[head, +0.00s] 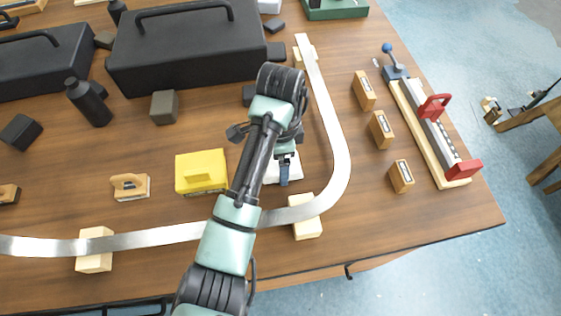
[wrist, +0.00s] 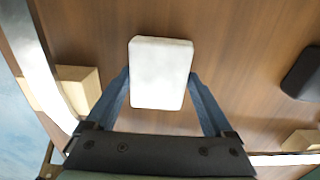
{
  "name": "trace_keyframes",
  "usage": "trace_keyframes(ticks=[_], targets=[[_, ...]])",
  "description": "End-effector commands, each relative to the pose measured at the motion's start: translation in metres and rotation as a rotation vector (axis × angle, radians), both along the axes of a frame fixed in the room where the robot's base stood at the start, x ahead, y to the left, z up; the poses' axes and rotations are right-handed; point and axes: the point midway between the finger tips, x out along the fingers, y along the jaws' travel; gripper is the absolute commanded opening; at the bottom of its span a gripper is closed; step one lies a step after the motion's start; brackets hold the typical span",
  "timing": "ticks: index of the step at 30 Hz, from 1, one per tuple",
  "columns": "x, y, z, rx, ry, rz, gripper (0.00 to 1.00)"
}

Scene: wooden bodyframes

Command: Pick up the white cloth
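The white cloth (wrist: 161,65) looks like a folded, rounded rectangular block on the brown wooden table. It also shows in the head view (head: 296,170), partly covered by my gripper. My gripper (wrist: 159,76) has its two blue fingers spread wide, one at each side of the cloth's near half. In the head view my gripper (head: 284,181) points down over the cloth. Whether the fingers touch the cloth or how high they are above the table cannot be told.
A curved metal strip (head: 335,130) on wooden blocks bends around the cloth's right and near sides. A yellow box (head: 201,172) stands to the left. A large black toolbox (head: 187,48) is behind. Small wooden blocks (head: 381,130) and a red-handled tool (head: 440,140) lie right.

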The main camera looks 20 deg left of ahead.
Motion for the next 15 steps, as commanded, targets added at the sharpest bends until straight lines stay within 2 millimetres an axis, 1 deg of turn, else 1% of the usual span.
trace_keyframes(ticks=[1, 5, 11, 14, 15], targets=[[0.0, 0.0, 0.0, 0.0, 0.0, 0.0, 0.55], [0.0, 0.0, 0.0, 0.0, 0.0, 0.0, 0.32], [0.0, 0.0, 0.001, 0.001, -0.001, 0.0, 0.32], [0.001, 0.0, 0.006, 0.001, -0.001, -0.001, 0.32], [0.001, 0.0, 0.011, 0.001, -0.003, -0.001, 0.32]])
